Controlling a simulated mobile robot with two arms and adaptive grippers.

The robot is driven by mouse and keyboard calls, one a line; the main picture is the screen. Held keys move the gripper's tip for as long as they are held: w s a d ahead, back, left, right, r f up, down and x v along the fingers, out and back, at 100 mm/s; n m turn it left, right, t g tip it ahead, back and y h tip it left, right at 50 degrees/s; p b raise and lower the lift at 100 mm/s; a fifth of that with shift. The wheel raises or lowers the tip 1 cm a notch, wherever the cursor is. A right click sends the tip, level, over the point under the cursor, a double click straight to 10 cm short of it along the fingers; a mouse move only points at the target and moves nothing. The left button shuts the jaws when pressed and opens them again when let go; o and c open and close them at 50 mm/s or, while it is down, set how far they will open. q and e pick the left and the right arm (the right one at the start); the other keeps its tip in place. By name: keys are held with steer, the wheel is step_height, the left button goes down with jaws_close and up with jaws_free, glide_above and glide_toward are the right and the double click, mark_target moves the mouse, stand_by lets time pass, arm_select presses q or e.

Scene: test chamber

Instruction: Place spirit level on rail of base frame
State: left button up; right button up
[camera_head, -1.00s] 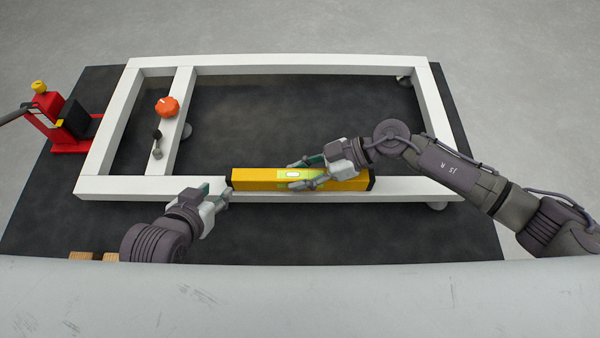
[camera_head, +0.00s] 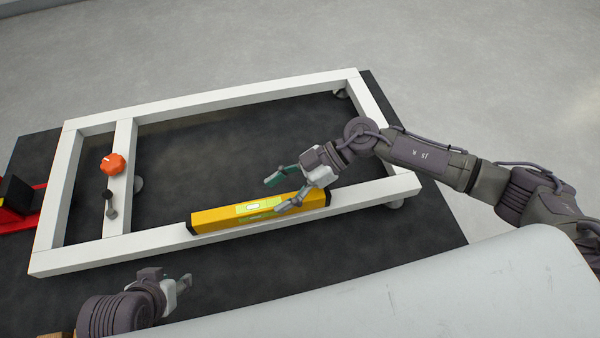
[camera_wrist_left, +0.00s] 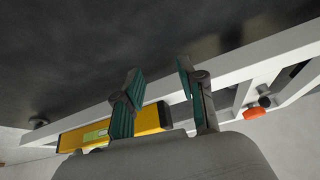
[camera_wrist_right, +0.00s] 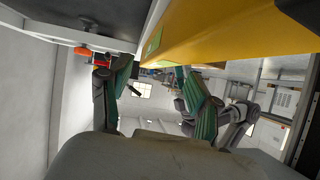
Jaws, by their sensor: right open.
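The yellow spirit level (camera_head: 225,218) with black end caps lies along the near rail of the white base frame (camera_head: 375,194). It also shows in the left wrist view (camera_wrist_left: 148,120) and large in the right wrist view (camera_wrist_right: 230,28). My right gripper (camera_head: 277,193) is open, with its fingers spread around the level's right half from above; contact cannot be told. In the right wrist view its fingers (camera_wrist_right: 150,95) are apart, with the level beyond them. My left gripper (camera_head: 184,283) is empty, apart from the frame on its near side; its fingers (camera_wrist_left: 160,95) are spread in the left wrist view.
An orange knob (camera_head: 113,164) and a small dark lever (camera_head: 110,203) sit on the frame's crossbar. A red machine (camera_head: 22,208) stands at the left edge. The frame stands on a dark mat (camera_head: 420,241). A pale surface (camera_head: 430,290) fills the near right.

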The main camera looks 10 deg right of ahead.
steer(key=p+v, duration=0.1)
steer(key=v, duration=0.3)
steer(key=shift+d+r, duration=0.15)
steer(key=shift+d, duration=0.15)
arm_select(q)
steer(key=shift+s+a+g, duration=0.25)
steer(key=shift+s+g, duration=0.2)
steer(key=shift+s, duration=0.35)
steer(key=shift+s+a+g, duration=0.25)
steer(key=shift+s+g, duration=0.2)
steer(key=shift+s, duration=0.35)
arm_select(e)
steer(key=shift+w+d+r, duration=0.1)
steer(key=shift+d+r, duration=0.2)
steer(key=shift+d, duration=0.3)
